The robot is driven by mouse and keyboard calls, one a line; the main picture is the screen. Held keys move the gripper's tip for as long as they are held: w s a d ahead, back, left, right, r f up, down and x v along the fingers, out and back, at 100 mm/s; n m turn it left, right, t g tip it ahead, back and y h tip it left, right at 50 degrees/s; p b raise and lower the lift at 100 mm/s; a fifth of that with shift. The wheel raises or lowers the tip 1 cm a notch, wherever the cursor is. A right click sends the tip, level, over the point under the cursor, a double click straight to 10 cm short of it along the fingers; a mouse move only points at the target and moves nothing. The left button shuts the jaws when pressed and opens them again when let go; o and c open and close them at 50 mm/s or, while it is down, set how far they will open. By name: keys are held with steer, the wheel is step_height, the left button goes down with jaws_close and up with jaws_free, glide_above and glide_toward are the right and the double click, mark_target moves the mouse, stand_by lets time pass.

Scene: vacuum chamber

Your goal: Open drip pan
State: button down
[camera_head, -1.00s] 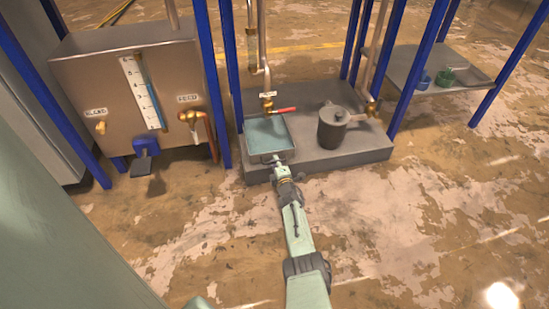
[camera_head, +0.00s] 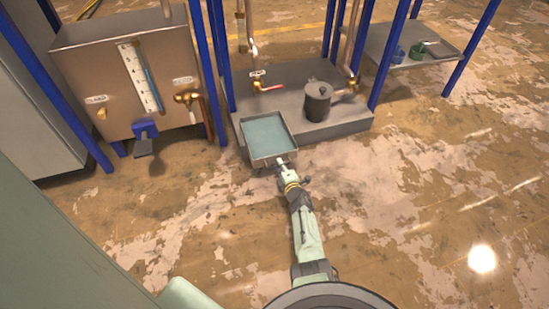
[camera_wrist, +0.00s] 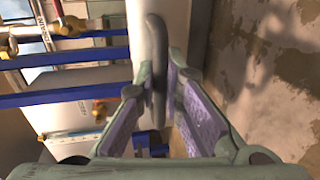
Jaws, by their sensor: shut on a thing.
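The drip pan (camera_head: 268,159) is a shallow grey square tray with a flat blue-green inside. In the head view it juts out past the front edge of the grey plinth (camera_head: 340,128), level and toward me. In the wrist view my gripper (camera_wrist: 156,82) is shut on the pan's handle (camera_wrist: 158,50), a dark rounded bar between the purple-lined fingers. The pan's back part under the valve is partly hard to make out.
A valve with a red lever (camera_head: 272,88) is above the pan's back end. A dark lidded pot (camera_head: 317,103) stands on the plinth to the right. Blue posts (camera_head: 217,75) and a metal tank (camera_head: 90,80) are at left. The floor in front is clear.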

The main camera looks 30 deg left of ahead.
steer(key=shift+s+d, duration=0.4)
steer(key=shift+s, duration=0.05)
steer(key=c, duration=1.7)
jaws_free()
